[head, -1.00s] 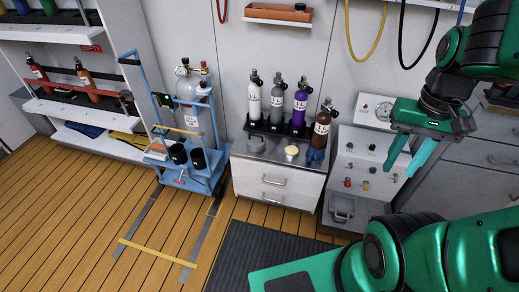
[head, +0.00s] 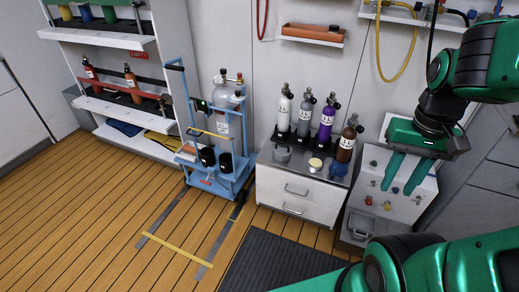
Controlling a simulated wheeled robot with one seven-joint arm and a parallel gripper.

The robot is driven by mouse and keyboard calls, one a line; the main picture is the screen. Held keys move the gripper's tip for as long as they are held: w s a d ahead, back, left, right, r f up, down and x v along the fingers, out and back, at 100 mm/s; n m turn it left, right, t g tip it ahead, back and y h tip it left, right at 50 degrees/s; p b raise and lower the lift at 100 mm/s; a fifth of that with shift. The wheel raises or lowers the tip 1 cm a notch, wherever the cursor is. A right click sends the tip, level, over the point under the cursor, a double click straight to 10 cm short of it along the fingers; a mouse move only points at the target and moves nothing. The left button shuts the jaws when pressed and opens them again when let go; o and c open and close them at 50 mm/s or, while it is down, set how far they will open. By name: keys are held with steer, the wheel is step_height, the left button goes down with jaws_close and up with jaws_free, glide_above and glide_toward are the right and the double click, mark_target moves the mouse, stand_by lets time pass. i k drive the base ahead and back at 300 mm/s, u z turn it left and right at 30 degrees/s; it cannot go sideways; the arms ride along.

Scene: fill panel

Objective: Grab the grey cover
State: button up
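A small grey cover (head: 281,154) sits on the top of the white drawer cabinet (head: 300,205), at the left, in front of the white and grey cylinders. A cream cover (head: 316,164) and a blue cover (head: 338,169) lie to its right on the same top. My gripper (head: 397,190) points down with its two teal fingers apart and nothing between them. In the picture it is to the right of the cabinet, in front of the panel with coloured knobs, well away from the grey cover.
White, grey, purple and brown cylinders (head: 325,124) stand in a row at the back of the cabinet top. A blue cart (head: 215,180) with a large grey cylinder stands to the left.

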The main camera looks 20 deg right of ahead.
mark_target(281, 154)
steer(key=u, duration=0.25)
steer(key=i, duration=1.65)
steer(key=z, duration=0.4)
